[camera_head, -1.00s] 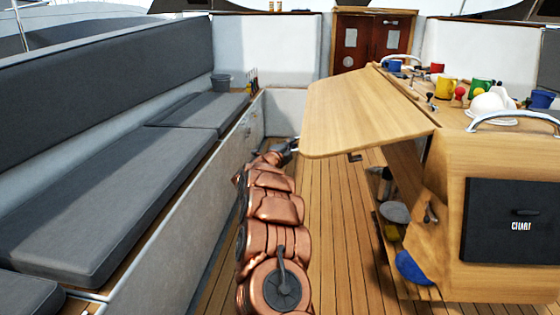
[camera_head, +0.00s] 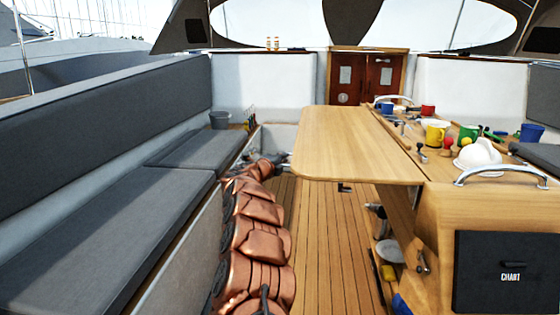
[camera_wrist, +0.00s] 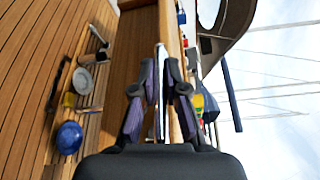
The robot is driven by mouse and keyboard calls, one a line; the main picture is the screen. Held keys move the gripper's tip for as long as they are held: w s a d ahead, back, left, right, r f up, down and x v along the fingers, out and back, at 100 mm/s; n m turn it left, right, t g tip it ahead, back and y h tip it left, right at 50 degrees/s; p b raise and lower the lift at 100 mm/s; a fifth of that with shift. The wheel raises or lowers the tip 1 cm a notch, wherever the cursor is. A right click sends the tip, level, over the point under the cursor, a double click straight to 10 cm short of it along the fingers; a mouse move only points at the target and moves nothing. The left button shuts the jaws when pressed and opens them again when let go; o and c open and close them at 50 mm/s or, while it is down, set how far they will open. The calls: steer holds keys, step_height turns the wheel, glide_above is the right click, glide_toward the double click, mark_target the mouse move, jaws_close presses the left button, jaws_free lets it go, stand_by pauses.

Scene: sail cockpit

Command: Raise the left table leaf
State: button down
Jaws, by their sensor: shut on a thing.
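The left table leaf (camera_head: 345,145) is a pale wooden panel on the left side of the cockpit table. It stands out roughly level with the table top. My gripper (camera_head: 284,157) is at the leaf's outer left edge, small and partly hidden in the head view. In the wrist view my gripper (camera_wrist: 160,70) has its two dark fingers on either side of the leaf's thin edge (camera_wrist: 171,35), shut on it. A dark bracket (camera_head: 345,187) shows below the leaf.
Loose items, including a blue bowl (camera_wrist: 69,138), lie below. A cushioned bench (camera_head: 110,215) runs along the left. Plank floor (camera_head: 325,240) is clear between.

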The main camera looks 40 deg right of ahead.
steer(key=shift+s+d, duration=0.1)
steer(key=c, duration=1.2)
jaws_free()
steer(key=v, duration=1.2)
